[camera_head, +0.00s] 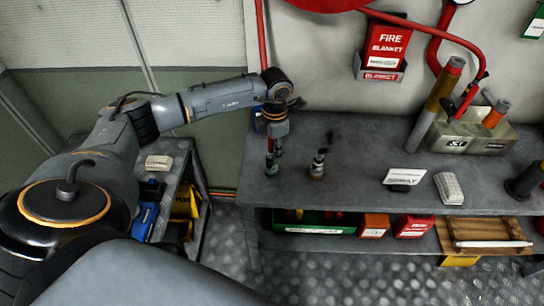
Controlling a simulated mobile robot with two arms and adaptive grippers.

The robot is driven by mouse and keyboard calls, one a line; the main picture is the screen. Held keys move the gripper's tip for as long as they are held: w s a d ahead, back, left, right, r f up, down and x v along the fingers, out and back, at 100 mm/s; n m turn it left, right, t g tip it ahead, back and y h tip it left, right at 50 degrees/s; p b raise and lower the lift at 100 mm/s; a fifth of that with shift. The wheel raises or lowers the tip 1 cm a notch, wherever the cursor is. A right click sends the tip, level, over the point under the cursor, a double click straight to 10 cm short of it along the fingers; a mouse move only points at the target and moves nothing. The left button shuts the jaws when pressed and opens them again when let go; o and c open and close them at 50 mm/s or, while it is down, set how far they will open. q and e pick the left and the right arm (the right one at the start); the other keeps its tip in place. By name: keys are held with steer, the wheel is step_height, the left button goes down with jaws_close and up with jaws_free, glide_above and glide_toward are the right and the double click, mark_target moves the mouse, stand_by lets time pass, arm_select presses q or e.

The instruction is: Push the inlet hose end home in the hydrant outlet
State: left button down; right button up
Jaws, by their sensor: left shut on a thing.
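My left arm reaches in from the left, and its gripper (272,155) points down over the left end of the grey workbench (350,172). It is shut on a small dark fitting with a green band (271,168), which looks like the inlet hose end. The fingers hide much of it, and I cannot tell whether its lower end touches the bench. A short upright brass-and-black fitting (318,166) stands on the bench just right of the gripper, apart from it. I cannot tell which piece is the hydrant outlet. My right gripper is not in view.
A red pipe (262,35) runs down the wall behind my left wrist. A grey box (465,136) holds tubes at the back right. Boxes fill the lower shelf.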

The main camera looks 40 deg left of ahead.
arm_select(q)
steer(key=shift+d+r, duration=0.1)
stand_by(0.3)
steer(key=shift+r+p, duration=0.25)
steer(key=shift+p, duration=0.1)
steer(key=shift+d+r+p, duration=0.15)
steer(key=shift+r+p, duration=0.3)
steer(key=shift+r, duration=0.95)
steer(key=shift+r, duration=0.1)
steer(key=shift+r+p, duration=0.15)
steer(key=shift+p, duration=0.25)
steer(key=shift+r+p, duration=0.95)
steer(key=shift+r, duration=0.85)
